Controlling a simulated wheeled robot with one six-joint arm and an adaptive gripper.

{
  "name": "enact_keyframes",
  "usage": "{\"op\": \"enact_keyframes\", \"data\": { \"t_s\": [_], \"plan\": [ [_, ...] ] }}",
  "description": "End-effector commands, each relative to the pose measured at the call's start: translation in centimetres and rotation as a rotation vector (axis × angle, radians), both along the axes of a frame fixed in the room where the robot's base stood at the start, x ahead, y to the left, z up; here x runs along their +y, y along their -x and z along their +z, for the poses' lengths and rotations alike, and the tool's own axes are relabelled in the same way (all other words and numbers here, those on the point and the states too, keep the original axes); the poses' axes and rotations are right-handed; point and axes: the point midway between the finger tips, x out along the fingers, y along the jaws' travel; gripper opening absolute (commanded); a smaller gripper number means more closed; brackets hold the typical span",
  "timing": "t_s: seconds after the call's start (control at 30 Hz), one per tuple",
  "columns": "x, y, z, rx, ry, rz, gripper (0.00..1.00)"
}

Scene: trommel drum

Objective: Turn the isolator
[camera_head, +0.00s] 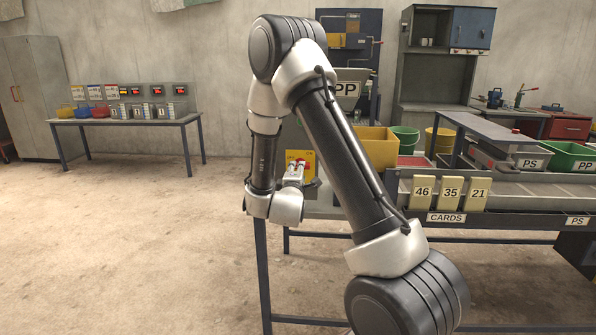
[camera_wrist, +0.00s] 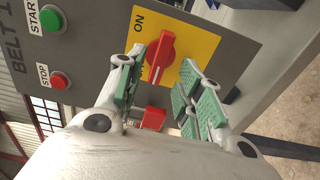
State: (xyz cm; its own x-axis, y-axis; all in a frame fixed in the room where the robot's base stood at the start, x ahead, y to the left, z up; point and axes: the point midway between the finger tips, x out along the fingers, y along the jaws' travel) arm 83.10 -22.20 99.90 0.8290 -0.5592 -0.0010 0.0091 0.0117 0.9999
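The isolator is a red rotary handle (camera_wrist: 161,57) on a yellow plate (camera_wrist: 205,42) marked ON, fixed to a grey panel. In the wrist view its pale pointer line runs along the handle, slightly tilted from the picture's vertical. My gripper (camera_wrist: 162,62) is open, with one green-padded finger on each side of the handle. I cannot tell whether either pad touches it. A smaller red block (camera_wrist: 153,118) shows between the fingers, lower in the picture. In the head view the yellow plate (camera_head: 301,155) is partly hidden behind my gripper (camera_head: 296,170) and arm.
The panel also carries a green START button (camera_wrist: 52,18) and a red STOP button (camera_wrist: 58,81), left of my fingers. A bench with yellow card blocks (camera_head: 450,192) and a yellow bin (camera_head: 378,146) stands right of my arm. The floor at left is clear.

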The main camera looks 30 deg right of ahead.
Motion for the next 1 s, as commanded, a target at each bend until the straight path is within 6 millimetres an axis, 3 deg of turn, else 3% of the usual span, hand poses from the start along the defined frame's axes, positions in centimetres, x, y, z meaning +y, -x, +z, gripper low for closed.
{"op": "enact_keyframes", "data": {
  "t_s": [0.2,0.4,1.0],
  "plan": [
    [2.9,4.1,0.0,0.003,0.002,0.004,0.37],
    [4.4,6.4,0.0,0.002,0.001,0.002,0.37],
    [4.7,7.0,0.0,0.000,0.000,0.000,0.37]
  ]
}}
